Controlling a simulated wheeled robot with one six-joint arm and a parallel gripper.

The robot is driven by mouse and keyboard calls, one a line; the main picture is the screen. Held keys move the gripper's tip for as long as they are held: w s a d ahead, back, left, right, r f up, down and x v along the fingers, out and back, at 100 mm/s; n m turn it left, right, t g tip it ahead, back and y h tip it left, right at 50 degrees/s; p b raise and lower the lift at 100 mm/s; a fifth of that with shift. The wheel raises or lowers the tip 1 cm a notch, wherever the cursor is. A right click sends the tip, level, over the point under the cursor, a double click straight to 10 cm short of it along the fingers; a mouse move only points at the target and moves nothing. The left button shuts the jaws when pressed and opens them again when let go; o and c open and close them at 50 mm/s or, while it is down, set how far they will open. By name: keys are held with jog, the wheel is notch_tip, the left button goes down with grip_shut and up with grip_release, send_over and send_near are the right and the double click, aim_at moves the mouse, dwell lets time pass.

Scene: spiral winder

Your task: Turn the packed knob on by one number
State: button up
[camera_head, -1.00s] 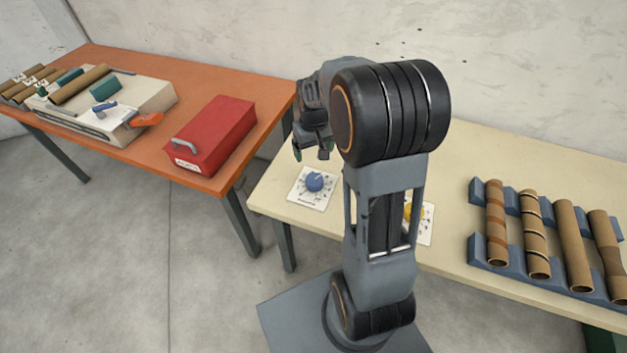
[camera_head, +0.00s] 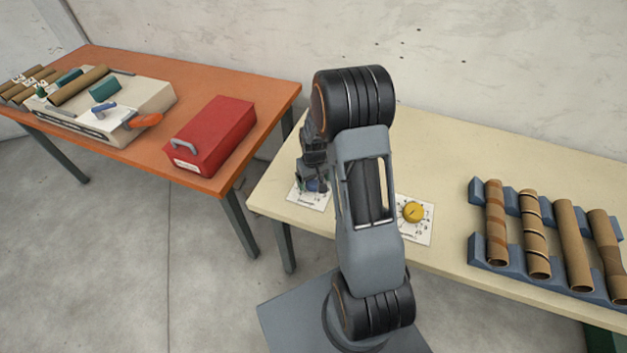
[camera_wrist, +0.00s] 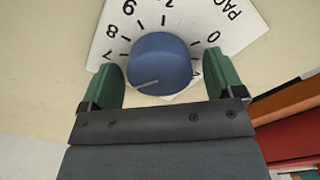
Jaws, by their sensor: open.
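The packed knob is a round blue knob (camera_wrist: 160,62) on a white dial plate (camera_wrist: 235,28) with black numbers and lettering that begins "PAC". Its pale pointer line points to the lower left in the wrist view, towards a part of the dial that is hidden. The 7, 8 and 9 show at the left. My gripper (camera_wrist: 166,76) is open, with one green finger on either side of the knob; I cannot tell if they touch it. In the head view my gripper (camera_head: 311,184) is down over the plate (camera_head: 309,201) and mostly hides the knob.
A yellow knob (camera_head: 413,212) on its own white plate sits to the right, beside my arm. A blue rack (camera_head: 478,254) with several cardboard tubes stands further right on the cream table (camera_head: 450,150). A red box (camera_head: 212,135) and a winder (camera_head: 150,95) are on the orange table.

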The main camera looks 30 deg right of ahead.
jog(key=shift+f, duration=0.25)
jog(key=c, duration=0.9)
